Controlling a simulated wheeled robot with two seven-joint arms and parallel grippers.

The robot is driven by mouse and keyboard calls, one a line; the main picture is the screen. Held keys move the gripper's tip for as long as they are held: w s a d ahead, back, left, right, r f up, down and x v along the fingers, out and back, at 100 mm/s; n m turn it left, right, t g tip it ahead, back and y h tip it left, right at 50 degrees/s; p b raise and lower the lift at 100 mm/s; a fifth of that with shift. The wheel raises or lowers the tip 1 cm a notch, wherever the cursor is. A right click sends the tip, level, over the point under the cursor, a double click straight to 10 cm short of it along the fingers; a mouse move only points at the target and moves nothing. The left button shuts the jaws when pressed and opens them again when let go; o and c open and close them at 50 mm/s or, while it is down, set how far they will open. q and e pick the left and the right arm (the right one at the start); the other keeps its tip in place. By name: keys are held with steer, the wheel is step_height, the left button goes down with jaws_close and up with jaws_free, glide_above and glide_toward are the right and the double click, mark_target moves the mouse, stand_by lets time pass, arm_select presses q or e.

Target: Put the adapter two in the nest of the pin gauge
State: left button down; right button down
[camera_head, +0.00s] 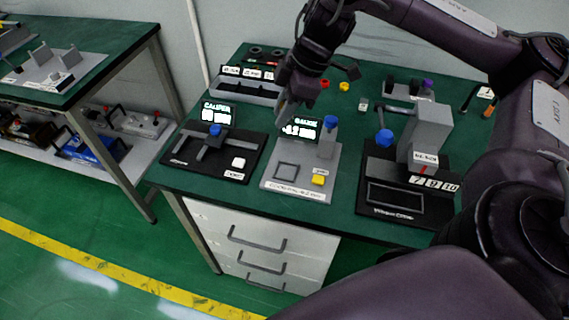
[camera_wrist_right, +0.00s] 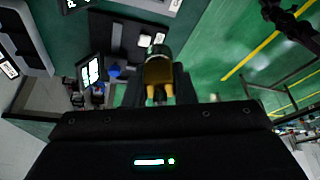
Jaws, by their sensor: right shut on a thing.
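The pin gauge (camera_head: 308,180) is the pale grey plate in the middle of the bench, with a blue knob, a lit display and a yellow button. Its nest (camera_head: 286,171) is a square frame at the front left of the plate and looks empty. My right gripper (camera_head: 283,112) points down above the back left of the gauge, apart from the nest. In the right wrist view it is shut on a yellow-brown piece with a dark top and two prongs, seemingly the adapter two (camera_wrist_right: 158,73). The piece is not clear in the head view. My left gripper is not identifiable.
A black caliper station (camera_head: 180,156) stands left of the gauge. A black-based machine with a grey column (camera_head: 430,135) stands to the right. A grey tray (camera_head: 245,87) and small coloured parts are behind. Green bench surface is bare around the devices.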

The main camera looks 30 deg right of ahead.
step_height(320, 180, down, 12)
steer(key=b, duration=0.6)
steer(key=shift+r+b, duration=0.2)
steer(key=shift+b, duration=0.15)
steer(key=shift+f+b, duration=0.3)
steer(key=shift+f, duration=1.95)
steer(key=shift+f, duration=0.1)
